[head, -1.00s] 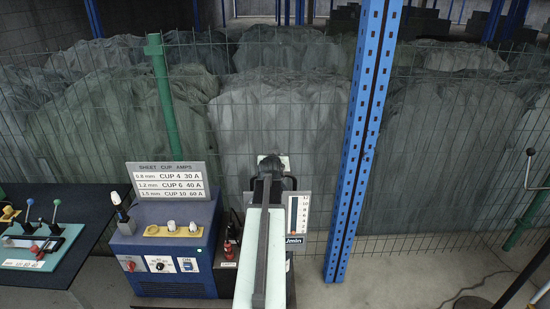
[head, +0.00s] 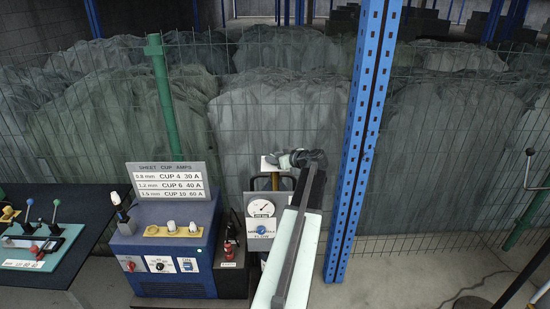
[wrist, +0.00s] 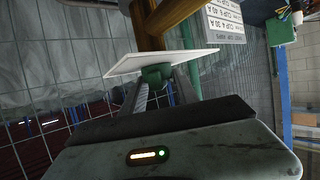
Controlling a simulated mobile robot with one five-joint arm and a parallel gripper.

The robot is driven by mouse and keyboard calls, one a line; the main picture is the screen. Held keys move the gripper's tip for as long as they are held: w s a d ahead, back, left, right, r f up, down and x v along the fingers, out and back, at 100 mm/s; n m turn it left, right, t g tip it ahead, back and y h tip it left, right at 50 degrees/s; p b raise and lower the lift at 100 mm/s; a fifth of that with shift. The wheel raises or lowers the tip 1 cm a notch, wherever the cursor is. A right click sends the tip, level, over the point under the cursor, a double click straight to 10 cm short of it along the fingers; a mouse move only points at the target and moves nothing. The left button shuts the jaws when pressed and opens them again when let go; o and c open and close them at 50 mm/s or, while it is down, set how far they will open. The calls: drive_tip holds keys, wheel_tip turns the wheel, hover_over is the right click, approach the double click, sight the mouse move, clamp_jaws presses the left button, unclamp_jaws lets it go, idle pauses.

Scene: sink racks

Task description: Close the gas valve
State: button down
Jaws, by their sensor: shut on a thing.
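My gripper (head: 284,159) reaches in from the right at the top of a brown post in the head view. In the wrist view its fingers (wrist: 157,82) close around a small dark green knob (wrist: 157,72), which I take as the gas valve's handle. A white plate (wrist: 165,62) lies just beyond the knob, and the brown pipework (wrist: 160,22) stands behind it. The plate's edge also shows left of the gripper in the head view (head: 267,163). The fingers partly hide the knob.
A round gauge (head: 262,209) and a blue flow knob (head: 261,229) sit below, beside my arm. A blue welding machine (head: 165,250) stands left. A blue perforated post (head: 352,150) stands close right of my arm. Wire fencing (head: 420,150) runs behind.

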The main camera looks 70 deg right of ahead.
drive_tip(key=shift+a+n+t+y, duration=0.1)
drive_tip(key=shift+n+t+y, duration=0.2)
drive_tip(key=shift+n+y, duration=0.35)
drive_tip(key=c, duration=0.9)
unclamp_jaws()
drive_tip(key=shift+w+f, duration=0.1)
drive_tip(key=shift+c, duration=0.2)
drive_tip(key=shift+s+a+r+p, duration=0.15)
drive_tip(key=shift+s+r+p, duration=0.15)
drive_tip(key=shift+s, duration=0.15)
drive_tip(key=p+v, duration=0.2)
drive_tip(key=v, duration=0.5)
drive_tip(key=shift+p, duration=0.3)
drive_tip(key=shift+f, duration=0.1)
